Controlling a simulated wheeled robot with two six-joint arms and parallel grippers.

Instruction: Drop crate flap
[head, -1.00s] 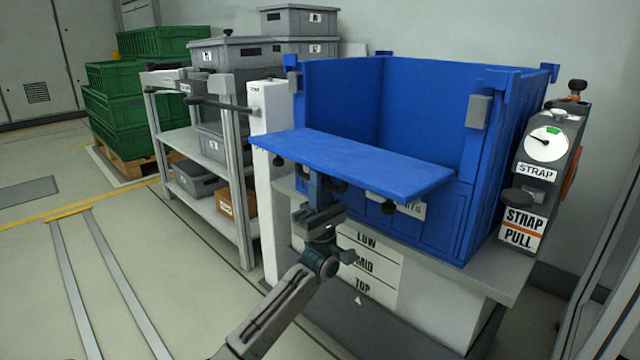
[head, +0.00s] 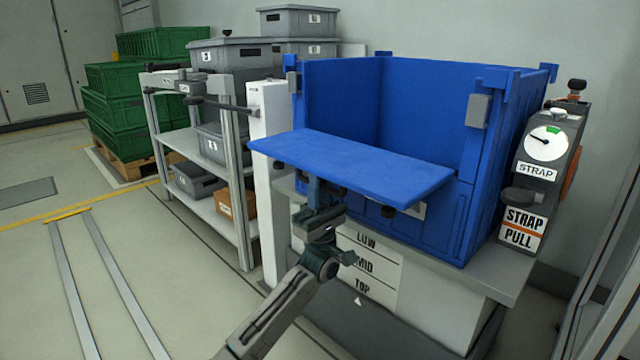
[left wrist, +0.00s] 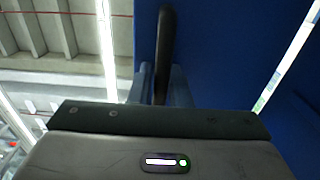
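The blue crate (head: 420,110) stands on a grey bench, its front flap (head: 350,160) swung outward and nearly level, tilting slightly down toward its front edge. My left gripper (head: 318,190) is under the flap, near its left part, pointing up. In the left wrist view a black handle (left wrist: 166,45) stands between my left gripper's fingers (left wrist: 162,85), which sit close on both sides of it; they look shut on it. The blue flap surface (left wrist: 225,50) fills the area behind. The fingertips are partly hidden in the head view. My right gripper is not in view.
A strap unit (head: 545,150) with a gauge stands right of the crate. A white panel marked LOW, MID, TOP (head: 365,265) is below the flap. A white post (head: 268,200) and a shelf rack (head: 195,150) stand left. Green crates (head: 120,110) are behind. Floor at left is clear.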

